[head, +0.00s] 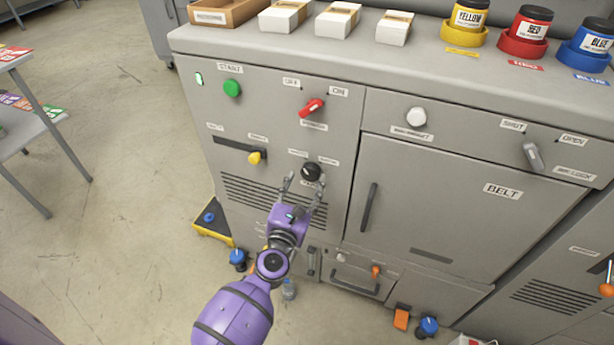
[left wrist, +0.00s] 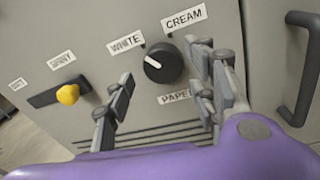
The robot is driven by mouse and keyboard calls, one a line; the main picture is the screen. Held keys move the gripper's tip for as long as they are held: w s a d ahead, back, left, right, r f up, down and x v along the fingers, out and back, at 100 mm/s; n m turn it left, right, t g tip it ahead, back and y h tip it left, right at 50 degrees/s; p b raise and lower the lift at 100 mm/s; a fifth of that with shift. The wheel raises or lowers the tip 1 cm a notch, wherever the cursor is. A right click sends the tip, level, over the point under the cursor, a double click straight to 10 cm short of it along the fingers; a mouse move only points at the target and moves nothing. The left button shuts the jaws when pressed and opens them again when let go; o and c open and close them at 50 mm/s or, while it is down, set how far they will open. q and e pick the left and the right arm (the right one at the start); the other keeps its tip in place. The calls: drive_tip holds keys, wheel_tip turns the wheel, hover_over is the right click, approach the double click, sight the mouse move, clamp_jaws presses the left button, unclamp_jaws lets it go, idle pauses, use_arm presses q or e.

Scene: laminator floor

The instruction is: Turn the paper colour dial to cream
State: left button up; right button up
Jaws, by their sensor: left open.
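The paper colour dial is a round black knob (head: 311,172) on the grey cabinet front; it also shows in the left wrist view (left wrist: 163,63). Its white pointer line points up and left, toward the WHITE label (left wrist: 125,42). The CREAM label (left wrist: 184,20) is above and to the right of it. A PAPER label (left wrist: 176,97) is below, partly hidden by a finger. My left gripper (head: 305,185) is open just in front of the dial, its fingers to either side and apart from it (left wrist: 163,98). My right gripper is not in view.
A yellow slider knob (head: 254,157) is left of the dial. A red lever (head: 311,108) and green button (head: 232,88) are above. A vertical door handle (head: 369,207) is to the right. Paint pots and boxes stand on the cabinet top (head: 420,48).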

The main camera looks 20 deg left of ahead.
sight(307, 175)
use_arm(q)
drive_tip(key=shift+w+a, duration=0.1)
drive_tip(key=shift+w, duration=1.45)
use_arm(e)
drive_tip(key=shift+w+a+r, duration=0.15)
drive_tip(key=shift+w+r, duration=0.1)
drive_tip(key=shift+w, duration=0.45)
use_arm(q)
drive_tip(key=shift+c, duration=0.6)
drive_tip(key=c, duration=1)
drive_tip(key=shift+o, duration=0.2)
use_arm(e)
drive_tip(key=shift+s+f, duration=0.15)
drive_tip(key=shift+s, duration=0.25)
